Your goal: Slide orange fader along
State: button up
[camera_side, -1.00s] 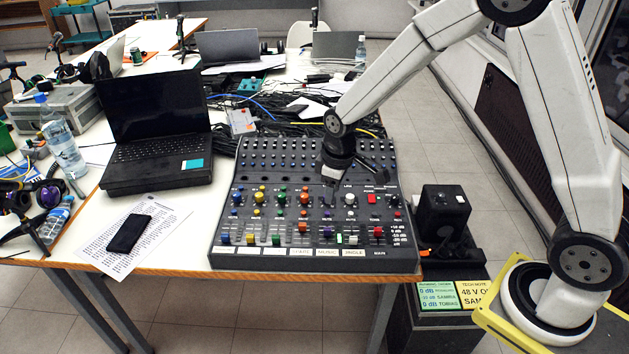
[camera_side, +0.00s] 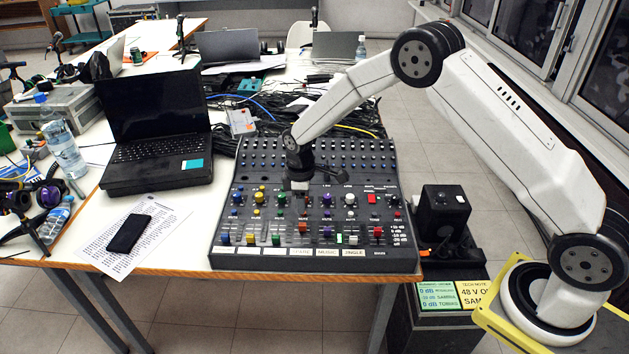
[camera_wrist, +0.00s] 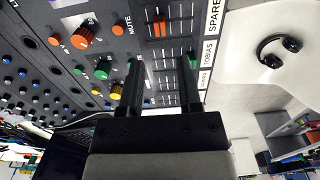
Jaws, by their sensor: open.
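The orange fader (camera_side: 303,228) sits in its slot on the lower part of the black mixer (camera_side: 395,250), in the column above the "SPARE" label. In the wrist view the orange fader (camera_wrist: 159,26) shows upright beyond my fingertips, nothing touching it. My gripper (camera_side: 299,192) hangs over the mixer's knob rows, up-panel from the fader, and hides part of the orange column. In the wrist view my gripper (camera_wrist: 158,65) is open and empty, its two black fingers apart, with the fader roughly in line with the gap.
Green fader (camera_side: 276,239) and purple fader (camera_side: 327,228) flank the orange one. Knobs stand close around my gripper. A laptop (camera_side: 155,120) and a phone (camera_side: 129,233) lie left of the mixer. A black box (camera_side: 443,212) stands to its right.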

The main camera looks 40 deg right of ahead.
aim_at(302, 224)
jog(key=shift+f, duration=0.15)
jog(key=shift+f, duration=3.8)
jog(key=shift+r, duration=0.1)
grip_shut()
